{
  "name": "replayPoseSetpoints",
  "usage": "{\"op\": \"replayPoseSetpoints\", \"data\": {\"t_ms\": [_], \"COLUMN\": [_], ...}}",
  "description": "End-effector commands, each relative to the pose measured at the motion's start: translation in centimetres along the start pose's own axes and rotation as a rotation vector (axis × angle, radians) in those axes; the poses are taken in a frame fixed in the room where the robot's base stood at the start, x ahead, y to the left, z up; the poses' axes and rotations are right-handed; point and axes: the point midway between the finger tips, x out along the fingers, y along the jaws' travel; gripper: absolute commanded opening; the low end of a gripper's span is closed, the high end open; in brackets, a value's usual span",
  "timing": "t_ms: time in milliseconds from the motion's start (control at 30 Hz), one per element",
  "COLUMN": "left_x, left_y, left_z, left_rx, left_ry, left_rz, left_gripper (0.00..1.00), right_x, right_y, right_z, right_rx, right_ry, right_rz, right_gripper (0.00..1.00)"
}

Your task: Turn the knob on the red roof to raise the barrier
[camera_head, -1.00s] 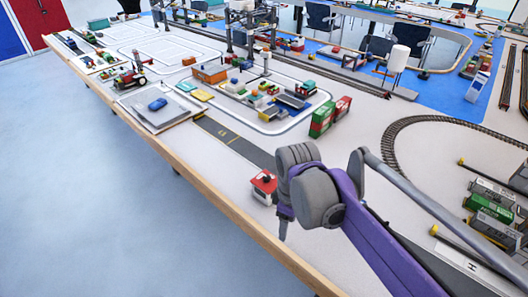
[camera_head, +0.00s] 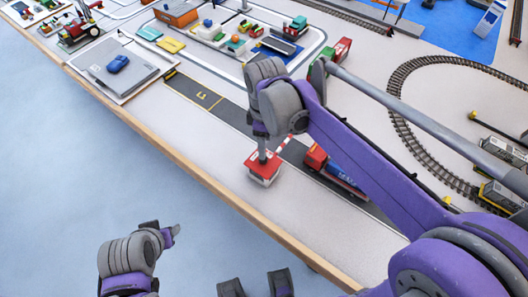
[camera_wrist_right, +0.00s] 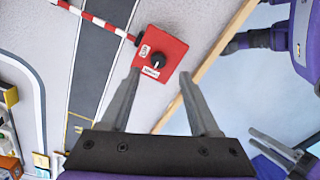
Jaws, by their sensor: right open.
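The small hut with the red roof (camera_head: 264,168) stands near the table's front edge. In the right wrist view, its red roof (camera_wrist_right: 172,42) carries a black knob (camera_wrist_right: 157,61) with a light pointer mark and two white labels. The red-and-white barrier (camera_wrist_right: 98,22) reaches from the hut across the dark road, and shows partly in the head view (camera_head: 284,144). My right gripper (camera_wrist_right: 160,74) is open and points down over the roof, the knob between its fingers in view; contact cannot be told. My left gripper (camera_wrist_right: 274,148) is away over the floor, its jaws unclear.
A red-and-blue truck (camera_head: 335,170) is on the road right of the hut, partly behind my right arm. The table's wooden edge (camera_head: 215,190) runs close by the hut. A grey platform with a blue car (camera_head: 118,63) lies at the left. Curved track lies to the right.

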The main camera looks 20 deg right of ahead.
Motion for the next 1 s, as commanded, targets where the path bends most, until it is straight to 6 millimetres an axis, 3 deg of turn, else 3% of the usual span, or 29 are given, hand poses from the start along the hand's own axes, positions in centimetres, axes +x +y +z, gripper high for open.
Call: {"op": "replayPoseSetpoints", "data": {"t_ms": [100,333,500,767,1000], "left_x": [0.3,0.5,0.6,0.6,0.6], "left_y": [0.0,0.0,0.0,0.0,0.0], "left_z": [0.2,0.4,0.4,0.4,0.4], "left_rx": [0.0,0.0,0.0,0.0,0.0], "left_ry": [-0.001,-0.003,-0.003,-0.003,-0.003], "left_rz": [0.0,0.0,0.0,0.0,0.0], "left_gripper": [0.5,0.5,0.5,0.5,0.5], "right_x": [2.6,6.0,7.1,7.2,7.2], "right_y": [0.0,0.1,0.0,0.0,0.0], "right_z": [0.0,0.0,0.0,0.0,0.0], "right_rx": [0.0,0.0,0.0,0.0,0.0], "right_ry": [0.0,0.0,0.0,0.0,0.0], "right_rz": [0.0,0.0,0.0,0.0,0.0], "right_gripper": [0.62,0.62,0.62,0.62,0.23]}}
